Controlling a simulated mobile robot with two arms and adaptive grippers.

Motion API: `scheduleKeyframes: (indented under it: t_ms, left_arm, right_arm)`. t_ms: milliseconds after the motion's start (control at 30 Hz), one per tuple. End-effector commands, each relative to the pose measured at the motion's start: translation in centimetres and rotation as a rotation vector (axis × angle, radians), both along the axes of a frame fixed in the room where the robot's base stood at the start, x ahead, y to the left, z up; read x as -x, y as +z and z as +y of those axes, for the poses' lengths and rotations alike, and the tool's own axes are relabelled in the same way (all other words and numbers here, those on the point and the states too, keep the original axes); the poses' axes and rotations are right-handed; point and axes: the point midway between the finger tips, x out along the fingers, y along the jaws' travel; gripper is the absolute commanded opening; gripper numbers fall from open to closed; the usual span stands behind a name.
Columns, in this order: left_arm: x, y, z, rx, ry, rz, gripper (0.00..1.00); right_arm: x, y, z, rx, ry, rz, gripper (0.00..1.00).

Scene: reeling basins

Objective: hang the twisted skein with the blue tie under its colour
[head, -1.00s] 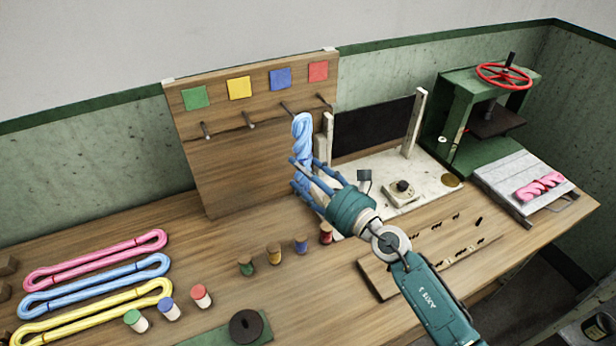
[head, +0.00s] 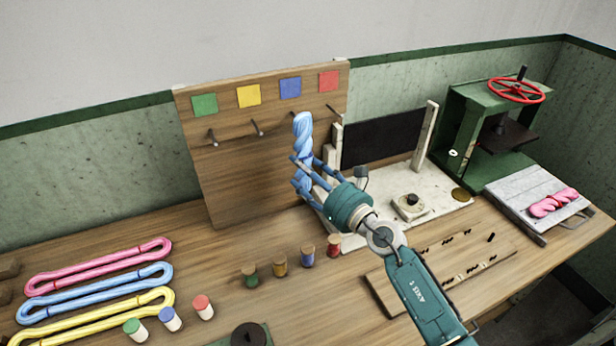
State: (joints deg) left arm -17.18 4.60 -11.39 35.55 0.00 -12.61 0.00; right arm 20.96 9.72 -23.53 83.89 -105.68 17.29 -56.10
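A light blue twisted skein (head: 303,135) hangs upright in my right gripper (head: 304,172), whose blue fingers close around its lower part. Its tie is hidden or too small to make out. The skein is in front of the wooden peg board (head: 235,170), below the blue square (head: 290,88). Green (head: 205,104), yellow (head: 248,96) and red (head: 329,81) squares sit above the other pegs. My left gripper is not in view.
Loose pink (head: 100,265), blue (head: 95,292) and yellow (head: 95,318) skeins lie at the left. Several thread spools (head: 281,267) stand in front of the board. A green press (head: 490,135) and a pink twisted skein (head: 553,203) are at the right.

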Motion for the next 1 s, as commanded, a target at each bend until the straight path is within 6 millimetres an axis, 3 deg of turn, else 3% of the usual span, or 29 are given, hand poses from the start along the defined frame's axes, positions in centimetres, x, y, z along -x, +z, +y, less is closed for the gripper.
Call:
scheduleKeyframes:
  t_ms: [1000]
  left_arm:
    - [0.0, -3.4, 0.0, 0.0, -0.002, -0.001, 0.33]
  right_arm:
    - [-4.2, -1.3, 1.7, -0.001, 0.0, -0.001, 0.3]
